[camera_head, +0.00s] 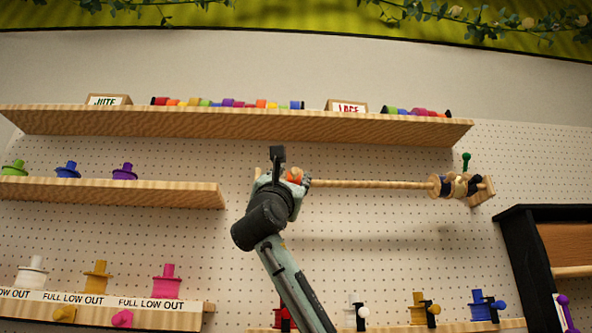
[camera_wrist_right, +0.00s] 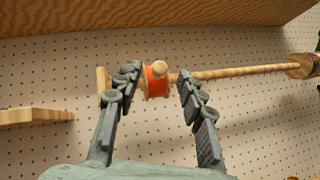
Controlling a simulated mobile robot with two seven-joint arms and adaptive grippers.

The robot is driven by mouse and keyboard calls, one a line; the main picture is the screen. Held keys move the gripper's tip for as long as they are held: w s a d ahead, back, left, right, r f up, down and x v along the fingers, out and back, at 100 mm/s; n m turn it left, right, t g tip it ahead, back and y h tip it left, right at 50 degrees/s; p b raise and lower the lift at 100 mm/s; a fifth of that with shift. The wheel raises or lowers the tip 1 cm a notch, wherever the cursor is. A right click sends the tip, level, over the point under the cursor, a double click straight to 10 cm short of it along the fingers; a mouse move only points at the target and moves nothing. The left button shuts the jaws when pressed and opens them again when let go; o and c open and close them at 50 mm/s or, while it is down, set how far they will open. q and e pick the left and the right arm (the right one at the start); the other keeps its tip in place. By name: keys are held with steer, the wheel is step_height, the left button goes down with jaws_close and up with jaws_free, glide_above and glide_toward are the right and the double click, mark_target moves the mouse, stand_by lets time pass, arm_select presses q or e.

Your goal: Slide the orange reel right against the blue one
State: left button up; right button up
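The orange reel (camera_head: 294,176) is on the left end of a horizontal wooden rod (camera_head: 370,184) in front of the pegboard. In the right wrist view, the orange reel (camera_wrist_right: 156,84) sits between the two spread fingers of my right gripper (camera_wrist_right: 160,82), with a gap at least on its right side. In the head view my right gripper (camera_head: 291,174) partly covers the reel. My left gripper is not in view.
A long shelf (camera_head: 240,122) with ribbon rolls hangs above the rod. A green-topped peg (camera_head: 466,160) stands by the right bracket. Lower left shelves (camera_head: 110,192) hold coloured spools. A black-framed cabinet (camera_head: 525,250) is at right. The rod's middle is clear.

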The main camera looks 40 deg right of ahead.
mark_target(295, 171)
steer(key=p+x, duration=0.1)
steer(key=x, duration=0.3)
steer(key=shift+w+d+r, duration=0.25)
steer(key=shift+d, duration=0.05)
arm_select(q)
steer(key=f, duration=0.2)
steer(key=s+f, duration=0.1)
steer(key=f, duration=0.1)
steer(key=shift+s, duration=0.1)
arm_select(e)
jaws_close()
